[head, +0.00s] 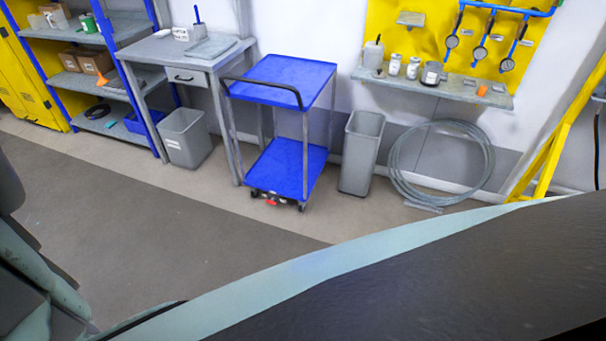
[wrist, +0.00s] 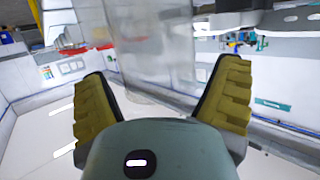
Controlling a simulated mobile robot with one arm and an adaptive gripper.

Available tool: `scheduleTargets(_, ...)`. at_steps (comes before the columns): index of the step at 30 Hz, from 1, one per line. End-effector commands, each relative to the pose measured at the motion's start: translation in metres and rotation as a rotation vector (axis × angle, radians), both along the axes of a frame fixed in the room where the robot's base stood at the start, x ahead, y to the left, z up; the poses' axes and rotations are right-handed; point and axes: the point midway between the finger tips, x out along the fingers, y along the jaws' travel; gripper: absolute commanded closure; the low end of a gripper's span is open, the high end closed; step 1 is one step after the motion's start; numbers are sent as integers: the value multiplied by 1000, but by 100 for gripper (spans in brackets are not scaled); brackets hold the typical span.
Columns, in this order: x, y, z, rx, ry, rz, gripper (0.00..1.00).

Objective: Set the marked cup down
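A clear, see-through cup (wrist: 150,45) fills the upper middle of the wrist view. It runs out of the top of the picture, and I see no marking on it. My gripper (wrist: 168,88) has its two yellow-padded fingers on either side of the cup's lower part. The fingers are spread about the cup's width, and no surface shows bearing the cup. A narrow gap seems to show at the right finger, so the exact contact is unclear. The gripper and cup are not visible in the head view.
A blue cart (head: 292,78) stands by the wall between a grey workbench (head: 160,50) and a grey bin (head: 361,152). A wall shelf (head: 420,84) holds several containers. A hose coil (head: 440,165) leans below it. The floor (head: 110,190) at left is clear.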

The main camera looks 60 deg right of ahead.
Motion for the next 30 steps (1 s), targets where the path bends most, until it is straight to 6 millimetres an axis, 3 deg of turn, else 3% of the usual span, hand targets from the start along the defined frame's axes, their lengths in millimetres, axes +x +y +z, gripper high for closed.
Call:
scheduleTargets(2, 1, -1, 0, 0, 0, -2, 21)
scheduleTargets(12, 0, 0, 0, 0, 0, -1, 55)
scheduleTargets(23, 0, 0, 0, 0, 0, 0, 60)
scheduleTargets(30, -1, 1, 12, 0, -2, 3, 60)
